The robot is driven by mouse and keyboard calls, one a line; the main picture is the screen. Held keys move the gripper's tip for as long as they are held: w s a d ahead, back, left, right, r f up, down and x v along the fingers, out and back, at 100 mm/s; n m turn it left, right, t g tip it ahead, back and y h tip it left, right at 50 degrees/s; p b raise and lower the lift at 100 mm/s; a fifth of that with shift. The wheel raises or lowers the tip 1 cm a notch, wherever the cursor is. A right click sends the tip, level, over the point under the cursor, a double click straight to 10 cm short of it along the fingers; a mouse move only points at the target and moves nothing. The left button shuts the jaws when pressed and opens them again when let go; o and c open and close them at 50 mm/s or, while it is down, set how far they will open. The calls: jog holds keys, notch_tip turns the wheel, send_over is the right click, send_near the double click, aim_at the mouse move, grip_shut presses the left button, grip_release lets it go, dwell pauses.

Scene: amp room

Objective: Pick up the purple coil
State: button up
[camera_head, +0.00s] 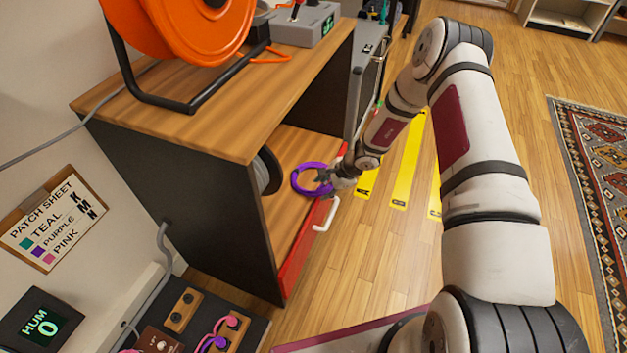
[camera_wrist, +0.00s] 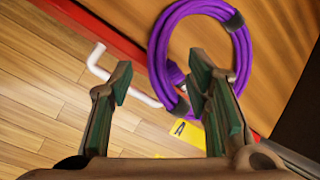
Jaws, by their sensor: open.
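The purple coil (camera_head: 296,182) lies on the wooden lower shelf (camera_head: 286,213) of the cabinet, near its open front edge. In the wrist view the coil (camera_wrist: 240,62) is a bundled ring with dark ties. My gripper (camera_head: 330,179) is at the coil's right side in the head view. In the wrist view my gripper (camera_wrist: 162,78) is open, and the coil's left strand shows between its fingertips. I cannot tell whether the fingers touch it. Part of the coil's lower side is hidden behind a finger.
The cabinet top (camera_head: 185,132) overhangs the shelf and carries an orange reel (camera_head: 195,35) and a grey box (camera_head: 303,27). A red front edge (camera_head: 300,252) with a white handle (camera_head: 327,216) lies below my gripper. A grey coil (camera_head: 262,172) is at the shelf's left. Yellow strips mark the floor.

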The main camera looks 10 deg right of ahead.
aim_at(319, 191)
jog(key=x, duration=0.3)
jog(key=shift+f+b, duration=0.1)
jog(key=shift+b, duration=0.3)
grip_shut()
